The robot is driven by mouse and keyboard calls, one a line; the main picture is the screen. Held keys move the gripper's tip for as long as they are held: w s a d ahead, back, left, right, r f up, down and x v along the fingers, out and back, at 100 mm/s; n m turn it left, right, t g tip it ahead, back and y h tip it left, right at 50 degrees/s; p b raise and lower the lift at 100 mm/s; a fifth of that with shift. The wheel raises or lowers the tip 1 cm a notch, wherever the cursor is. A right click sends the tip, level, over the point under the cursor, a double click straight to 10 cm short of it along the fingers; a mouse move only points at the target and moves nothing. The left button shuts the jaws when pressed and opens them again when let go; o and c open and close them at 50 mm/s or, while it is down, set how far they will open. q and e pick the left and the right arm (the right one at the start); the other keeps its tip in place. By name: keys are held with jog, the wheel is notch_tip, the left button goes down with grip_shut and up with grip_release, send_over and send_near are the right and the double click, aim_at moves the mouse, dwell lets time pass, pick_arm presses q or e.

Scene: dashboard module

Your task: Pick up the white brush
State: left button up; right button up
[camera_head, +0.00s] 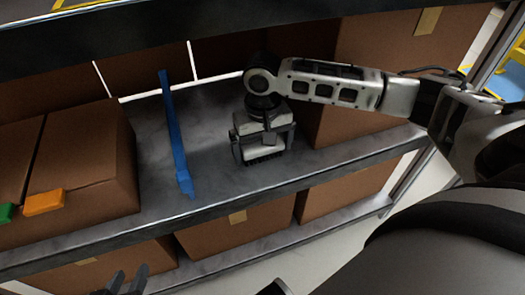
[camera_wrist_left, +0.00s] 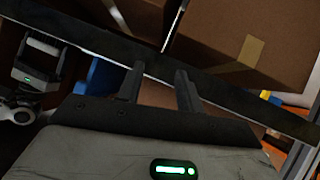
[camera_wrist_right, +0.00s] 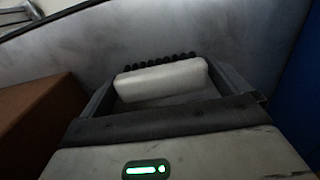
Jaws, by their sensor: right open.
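The white brush (camera_wrist_right: 165,80) shows in the right wrist view as a white block with a row of black bristles along its far side. It lies between the two dark fingers of my right gripper (camera_wrist_right: 163,92), which is open around it. In the head view the brush (camera_head: 264,148) is on the grey metal shelf, partly hidden by my right gripper (camera_head: 263,150), which points down over it. My left gripper (camera_head: 128,282) is low at the bottom edge of the head view, below the shelf. In the left wrist view its fingers (camera_wrist_left: 158,88) are apart with nothing held.
A blue strip (camera_head: 176,135) lies on the shelf (camera_head: 215,175) left of the brush. A cardboard box (camera_head: 95,165) with orange and green pieces stands at left; another box (camera_head: 345,115) is close on the right. An upper shelf edge (camera_head: 190,22) runs above.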

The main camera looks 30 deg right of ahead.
aim_at(266, 165)
jog(key=c, duration=0.7)
jog(key=shift+r+p, duration=0.3)
jog(key=shift+r, duration=0.15)
pick_arm(q)
notch_tip(266, 165, up, 7)
jog(key=s+a+y+p, duration=0.1)
jog(key=a+p, duration=0.1)
jog(key=p, duration=0.5)
jog(key=shift+a+r+n+t, duration=0.2)
jog(key=shift+a+n+t, duration=0.1)
jog(key=shift+a, duration=0.1)
pick_arm(e)
jog(key=shift+s+a+r, duration=0.65)
jog(key=shift+s+r, duration=1.4)
jog(key=shift+s, duration=0.2)
jog(key=shift+s+a+r, duration=0.7)
jog(key=shift+s+r, duration=1.3)
jog(key=shift+s, duration=0.2)
jog(key=shift+s+a+r, duration=0.65)
jog(key=shift+s+r, duration=1.4)
jog(key=shift+s, duration=0.2)
pick_arm(q)
jog(key=shift+s, duration=0.1)
